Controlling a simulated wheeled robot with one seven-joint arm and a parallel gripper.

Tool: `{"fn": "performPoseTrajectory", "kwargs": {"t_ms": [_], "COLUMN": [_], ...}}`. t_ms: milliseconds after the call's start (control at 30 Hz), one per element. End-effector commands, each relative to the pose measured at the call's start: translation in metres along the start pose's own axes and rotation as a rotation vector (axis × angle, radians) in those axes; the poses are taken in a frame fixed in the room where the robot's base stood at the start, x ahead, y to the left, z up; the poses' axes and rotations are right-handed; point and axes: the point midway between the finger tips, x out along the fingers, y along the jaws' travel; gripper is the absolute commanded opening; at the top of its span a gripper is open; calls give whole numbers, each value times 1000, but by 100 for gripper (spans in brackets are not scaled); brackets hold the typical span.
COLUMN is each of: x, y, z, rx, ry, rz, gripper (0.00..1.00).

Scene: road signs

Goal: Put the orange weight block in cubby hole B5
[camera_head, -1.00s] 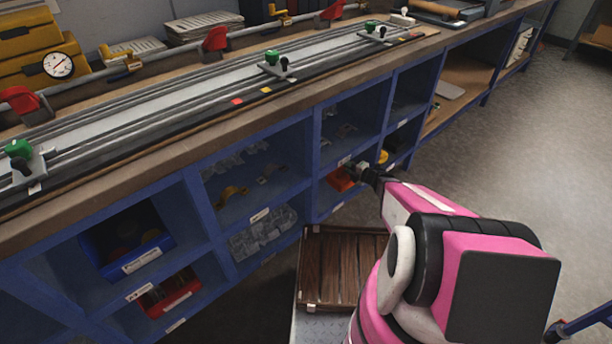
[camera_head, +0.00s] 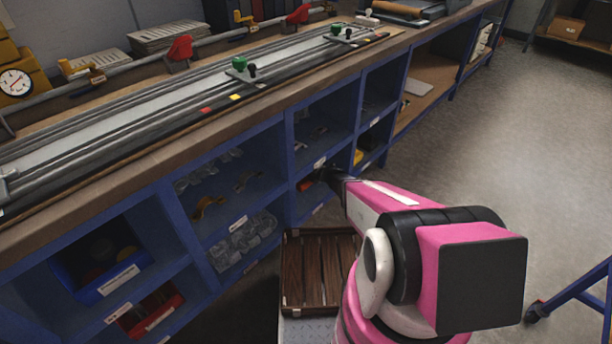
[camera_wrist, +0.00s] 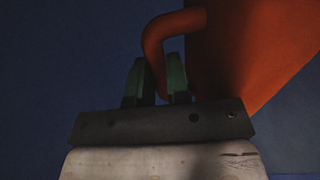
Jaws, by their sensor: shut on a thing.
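The orange weight block (camera_wrist: 255,45) fills the upper right of the wrist view, with a bent orange handle (camera_wrist: 180,22) on its left side. My gripper (camera_wrist: 157,75) is shut on this handle with its two green-lined fingers. In the head view, my gripper (camera_head: 324,176) reaches into a lower opening of the blue cubby shelf (camera_head: 287,160). Only a small orange patch of the block (camera_head: 305,185) shows there, beside the gripper. The block's underside and its contact with the shelf are hidden. The cubby labels are too small to read.
A wooden slatted crate (camera_head: 318,272) stands below my forearm. Neighbouring cubbies hold clear bags (camera_head: 240,240), a blue bin (camera_head: 110,275), a red bin (camera_head: 150,310) and a yellow item (camera_head: 358,157). The worktop edge (camera_head: 200,135) overhangs the openings. Open floor lies to the right.

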Motion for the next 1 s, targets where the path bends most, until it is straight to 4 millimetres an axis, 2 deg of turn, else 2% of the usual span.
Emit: {"fn": "performPoseTrajectory", "kwargs": {"t_ms": [133, 400, 800, 833, 900, 1000], "x": [2, 8, 8, 9, 8, 8], "y": [-6, -37, -41, -42, -42, -42], "z": [0, 0, 0, 0, 0, 0], "rx": [1, 1, 1, 0, 0, 0], "ry": [0, 0, 0, 0, 0, 0], "rz": [2, 2, 2, -1, 0, 0], "gripper": [0, 0, 0, 20, 42, 42]}}
